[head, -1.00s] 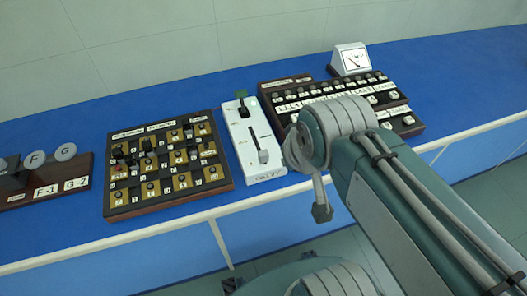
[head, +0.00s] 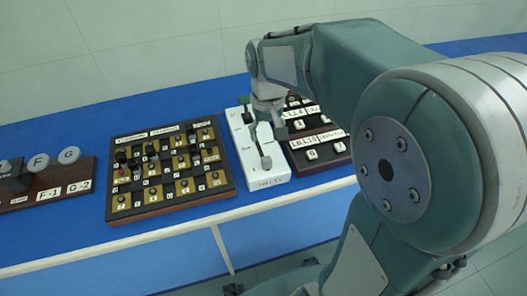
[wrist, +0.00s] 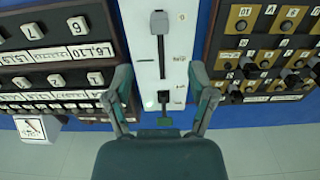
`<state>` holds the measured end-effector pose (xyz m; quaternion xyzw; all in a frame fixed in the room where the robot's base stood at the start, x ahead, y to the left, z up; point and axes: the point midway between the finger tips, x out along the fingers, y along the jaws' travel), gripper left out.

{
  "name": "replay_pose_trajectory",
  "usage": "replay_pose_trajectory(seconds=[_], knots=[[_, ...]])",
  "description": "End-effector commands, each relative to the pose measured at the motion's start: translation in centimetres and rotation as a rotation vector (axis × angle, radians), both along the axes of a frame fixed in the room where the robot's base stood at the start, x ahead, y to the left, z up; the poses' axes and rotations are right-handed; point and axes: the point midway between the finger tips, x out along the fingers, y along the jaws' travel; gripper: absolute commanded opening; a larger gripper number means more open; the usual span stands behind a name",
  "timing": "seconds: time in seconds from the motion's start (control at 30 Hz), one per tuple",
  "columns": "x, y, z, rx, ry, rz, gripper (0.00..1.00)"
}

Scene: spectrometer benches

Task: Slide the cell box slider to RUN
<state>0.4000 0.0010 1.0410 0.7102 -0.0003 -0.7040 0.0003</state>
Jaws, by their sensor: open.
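The cell box (head: 273,180) is a narrow white box on the blue bench, with a long slot down its top. Its grey slider (head: 265,161) is at the near end of the slot. In the wrist view the slider (wrist: 159,22) shows near the top, and the cell box (wrist: 145,70) runs down the middle. A black knob (wrist: 164,97) is at the box's far end. My gripper (wrist: 160,82) is open, with one finger on each side of the box in the picture. In the head view my gripper (head: 266,124) hangs over the box, beyond the slider. I cannot read the position labels.
A board of black knobs (head: 168,170) stands close to the left of the box. A dark panel of labelled keys (head: 312,153) stands close to its right, partly behind my arm. A meter (wrist: 38,129) shows in the wrist view. Free blue bench lies behind the board.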

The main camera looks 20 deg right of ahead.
Motion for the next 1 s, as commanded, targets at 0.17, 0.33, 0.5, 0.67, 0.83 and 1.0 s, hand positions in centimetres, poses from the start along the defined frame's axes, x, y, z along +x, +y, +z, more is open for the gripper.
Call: replay_pose_trajectory(seconds=[0.17, 0.33, 0.5, 0.67, 0.83, 1.0], knots=[[0.3, 0.0, -0.9, 0.000, 0.014, 0.000, 0.71], [0.2, 0.0, -3.5, 0.000, 0.017, 0.000, 0.71], [0.2, 0.0, -6.7, 0.000, 0.016, 0.000, 0.71], [0.2, 0.0, -9.3, 0.000, 0.015, 0.000, 0.71], [0.2, 0.0, -10.8, 0.000, 0.013, 0.000, 0.71], [0.3, 0.0, -11.1, 0.000, 0.010, 0.000, 0.71]])
